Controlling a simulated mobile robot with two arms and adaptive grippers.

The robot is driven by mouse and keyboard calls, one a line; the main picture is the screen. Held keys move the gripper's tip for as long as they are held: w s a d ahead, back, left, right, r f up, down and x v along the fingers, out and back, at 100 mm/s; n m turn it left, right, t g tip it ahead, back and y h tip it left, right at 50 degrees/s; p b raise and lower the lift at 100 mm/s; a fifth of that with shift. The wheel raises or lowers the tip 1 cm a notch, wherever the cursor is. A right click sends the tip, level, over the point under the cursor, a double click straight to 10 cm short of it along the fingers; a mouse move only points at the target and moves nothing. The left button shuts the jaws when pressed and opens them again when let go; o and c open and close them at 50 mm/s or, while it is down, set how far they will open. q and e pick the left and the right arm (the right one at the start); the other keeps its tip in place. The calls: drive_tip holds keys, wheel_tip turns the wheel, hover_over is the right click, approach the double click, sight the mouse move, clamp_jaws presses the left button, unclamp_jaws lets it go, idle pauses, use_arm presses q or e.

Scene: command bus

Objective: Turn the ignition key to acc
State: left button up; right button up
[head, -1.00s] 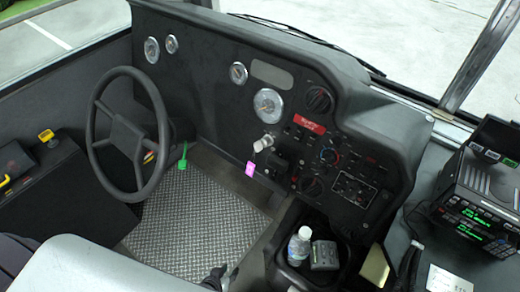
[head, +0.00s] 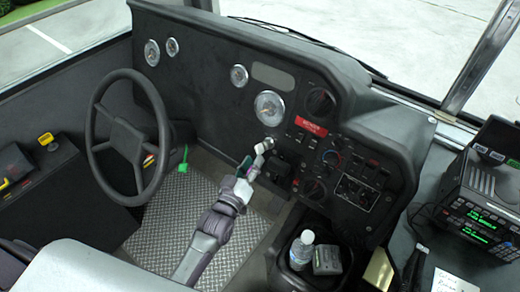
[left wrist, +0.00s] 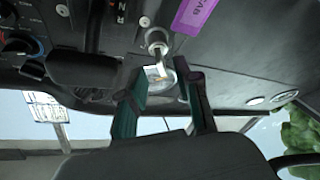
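The ignition key (head: 266,144) sits in its lock on the lower dash, right of the steering wheel. In the left wrist view, the pale key (left wrist: 158,72) sticks out of a round metal lock (left wrist: 157,40). My left gripper (head: 253,164) is just below and in front of the key. In the left wrist view, the fingers of my left gripper (left wrist: 163,80) are apart, with the key between or just beyond their tips; contact cannot be told. A purple tag (left wrist: 195,14) shows beside the lock there; my gripper seems to cover it in the head view. My right gripper is not in view.
The steering wheel (head: 130,135) is left of my arm. Dash knobs and switches (head: 315,190) lie right of the key. A water bottle (head: 302,250) stands in the console below. A radio unit (head: 480,215) is at the far right.

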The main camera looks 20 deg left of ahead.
sight(260, 149)
use_arm(q)
drive_tip(key=w, duration=0.5)
drive_tip(key=shift+w+d, duration=0.35)
clamp_jaws()
